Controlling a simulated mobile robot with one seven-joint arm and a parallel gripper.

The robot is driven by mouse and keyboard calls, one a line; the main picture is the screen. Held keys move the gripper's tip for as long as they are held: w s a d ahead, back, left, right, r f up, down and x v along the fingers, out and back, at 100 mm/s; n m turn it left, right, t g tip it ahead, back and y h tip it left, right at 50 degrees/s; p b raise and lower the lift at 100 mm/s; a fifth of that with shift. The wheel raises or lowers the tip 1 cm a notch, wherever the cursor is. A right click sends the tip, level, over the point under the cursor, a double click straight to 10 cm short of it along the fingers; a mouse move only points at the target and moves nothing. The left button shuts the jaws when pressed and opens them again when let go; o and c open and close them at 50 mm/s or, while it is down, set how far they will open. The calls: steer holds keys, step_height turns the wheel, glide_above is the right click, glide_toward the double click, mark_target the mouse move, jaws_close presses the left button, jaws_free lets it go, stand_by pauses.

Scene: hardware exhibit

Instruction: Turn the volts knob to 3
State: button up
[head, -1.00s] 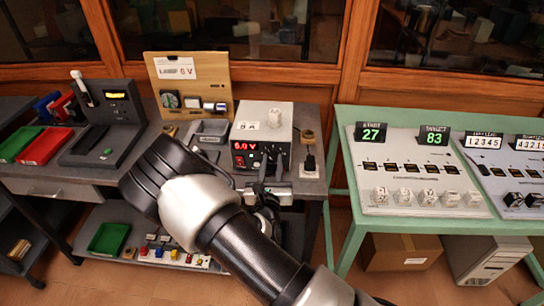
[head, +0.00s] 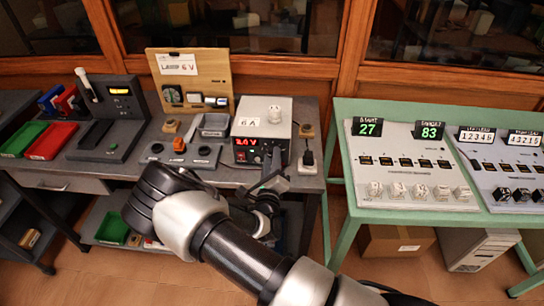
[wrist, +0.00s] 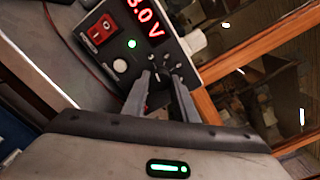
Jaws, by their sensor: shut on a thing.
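The power supply (head: 262,118) is a grey box on the dark bench, with a red display (head: 246,147) on its front. In the wrist view the display (wrist: 146,18) reads about 3.0 V, its first digit partly cut off. My gripper (wrist: 164,76) has both fingers against the front panel, shut on the volts knob at its lower right. The knob is mostly hidden between the fingers, with marks around it. In the head view my gripper (head: 274,168) reaches the front of the supply.
A red switch (wrist: 101,31), a green light and a white button are left of the knob. A wooden lamp board (head: 190,62) and a grey block with terminals (head: 180,152) stand to the left. A green table (head: 345,190) is at right.

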stand_by(0.4)
steer(key=o, duration=1)
steer(key=shift+o, duration=0.2)
steer(key=s, duration=1.7)
steer(key=shift+s+a, duration=0.25)
steer(key=shift+a, duration=0.05)
